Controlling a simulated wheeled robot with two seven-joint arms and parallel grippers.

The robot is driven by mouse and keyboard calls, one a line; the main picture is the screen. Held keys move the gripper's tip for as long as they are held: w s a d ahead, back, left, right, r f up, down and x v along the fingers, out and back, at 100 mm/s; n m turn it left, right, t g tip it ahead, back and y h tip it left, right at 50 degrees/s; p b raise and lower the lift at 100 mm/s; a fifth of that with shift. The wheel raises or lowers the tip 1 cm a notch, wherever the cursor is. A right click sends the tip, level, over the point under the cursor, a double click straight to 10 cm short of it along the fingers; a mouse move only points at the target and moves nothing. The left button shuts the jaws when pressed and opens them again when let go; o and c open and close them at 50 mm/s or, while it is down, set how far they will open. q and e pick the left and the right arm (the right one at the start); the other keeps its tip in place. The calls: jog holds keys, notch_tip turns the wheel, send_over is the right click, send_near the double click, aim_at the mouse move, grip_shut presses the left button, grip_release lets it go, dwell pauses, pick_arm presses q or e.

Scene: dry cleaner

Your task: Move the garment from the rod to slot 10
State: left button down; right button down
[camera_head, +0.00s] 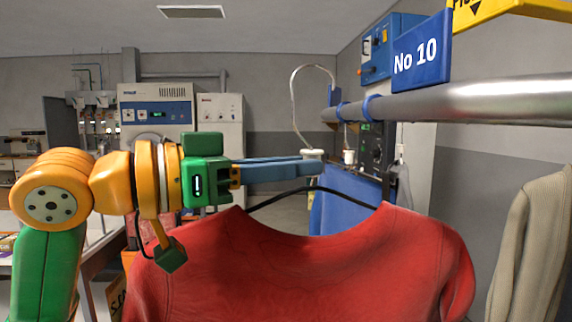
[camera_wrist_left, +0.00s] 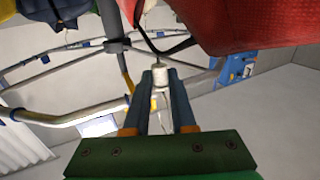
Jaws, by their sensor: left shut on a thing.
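A red garment (camera_head: 310,260) on a black hanger fills the lower middle of the head view; its red cloth also shows at top right in the left wrist view (camera_wrist_left: 250,25). My left gripper (camera_head: 318,166) is shut on the hanger's white neck (camera_head: 312,154), which also shows between the fingers in the left wrist view (camera_wrist_left: 160,72). A pale hook (camera_head: 294,100) arches up from the neck, its bend left of the rod's far end. A blue sign "No 10" (camera_head: 415,60) stands above the metal rod (camera_head: 480,99). My right gripper is out of view.
Blue rings (camera_head: 371,107) circle the rod. A blue garment (camera_head: 350,205) hangs behind the red one, below the rod. A beige garment (camera_head: 535,250) hangs at right. A yellow sign (camera_head: 510,10) is at top right. Machines (camera_head: 158,110) stand at the back left.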

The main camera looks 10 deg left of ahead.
pick_arm(q)
jog(key=p, duration=0.1)
send_over(335, 256)
dwell(0.7)
jog(key=shift+f+b, duration=1.05)
jog(key=shift+f, duration=0.5)
jog(key=shift+f, duration=0.2)
jog(key=c, duration=0.7)
grip_release()
jog(key=shift+o, duration=0.2)
